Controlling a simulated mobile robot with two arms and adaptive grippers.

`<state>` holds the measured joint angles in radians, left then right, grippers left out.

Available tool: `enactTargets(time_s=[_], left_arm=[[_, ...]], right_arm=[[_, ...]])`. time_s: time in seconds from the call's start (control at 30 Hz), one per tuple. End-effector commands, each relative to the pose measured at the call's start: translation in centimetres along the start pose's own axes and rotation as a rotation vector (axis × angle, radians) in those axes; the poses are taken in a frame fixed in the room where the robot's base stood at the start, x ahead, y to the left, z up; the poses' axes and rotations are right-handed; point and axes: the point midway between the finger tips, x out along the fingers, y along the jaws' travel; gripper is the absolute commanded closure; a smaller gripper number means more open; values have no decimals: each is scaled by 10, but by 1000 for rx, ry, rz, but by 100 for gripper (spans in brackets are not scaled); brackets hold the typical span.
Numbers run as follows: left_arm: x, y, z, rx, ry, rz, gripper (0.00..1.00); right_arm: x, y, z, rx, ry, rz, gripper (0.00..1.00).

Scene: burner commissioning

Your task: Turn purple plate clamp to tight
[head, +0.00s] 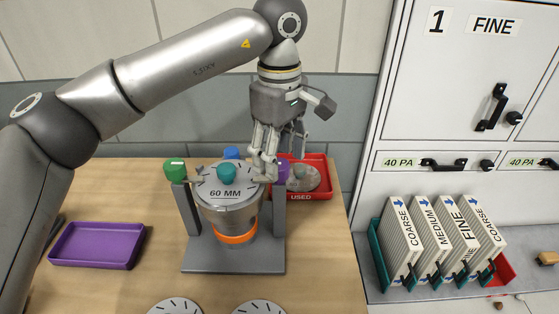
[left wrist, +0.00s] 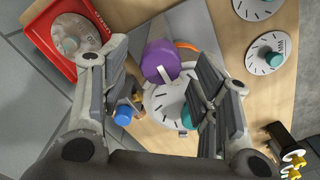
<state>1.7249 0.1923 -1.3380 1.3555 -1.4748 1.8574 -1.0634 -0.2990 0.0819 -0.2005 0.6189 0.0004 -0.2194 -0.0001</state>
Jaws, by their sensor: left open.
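The purple plate clamp (head: 283,172) is a round knob on the right post of the grey burner stand (head: 232,262). In the left wrist view the purple clamp (left wrist: 158,60) shows between my fingers, with a pale arm reaching towards the plate. The round plate (head: 226,190) marked 60 MM, with a teal knob, lies on top of the burner. My left gripper (head: 277,158) points down at the purple clamp and partly hides it in the head view. It also shows in the left wrist view (left wrist: 160,72), fingers apart and empty. Contact with the clamp cannot be told.
A green clamp (head: 175,169) is at the stand's left and a blue clamp (head: 231,153) at its back. A red USED tray (head: 322,164) stands close behind right. A purple tray (head: 97,246) lies left. Two marked plates lie in front; filters stand on the right.

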Motion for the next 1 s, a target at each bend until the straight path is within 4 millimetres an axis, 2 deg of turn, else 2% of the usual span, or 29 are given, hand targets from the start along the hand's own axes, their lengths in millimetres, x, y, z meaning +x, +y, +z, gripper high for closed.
enactTargets(time_s=[0.03, 0.2, 0.4, 0.6, 0.87, 1.0], left_arm=[[-12, 0, 0, 1, 2, 4, 44], [-50, 1, 1, 0, 1, 4, 44], [-84, 1, 0, 0, 1, 2, 44], [-97, 0, 1, 3, -1, 0, 44], [-98, 0, 1, 3, -1, 0, 44], [-106, 0, 1, 2, -1, 0, 44]], right_arm=[[0, 0, 0, 0, 0, -1, 44], [0, -1, 0, 1, 0, -1, 44], [0, -2, 0, 1, 0, -2, 44], [0, -2, 0, 1, 0, -2, 44], [0, -2, 0, 1, 0, -2, 44], [-8, -2, -1, 1, 0, -2, 44]])
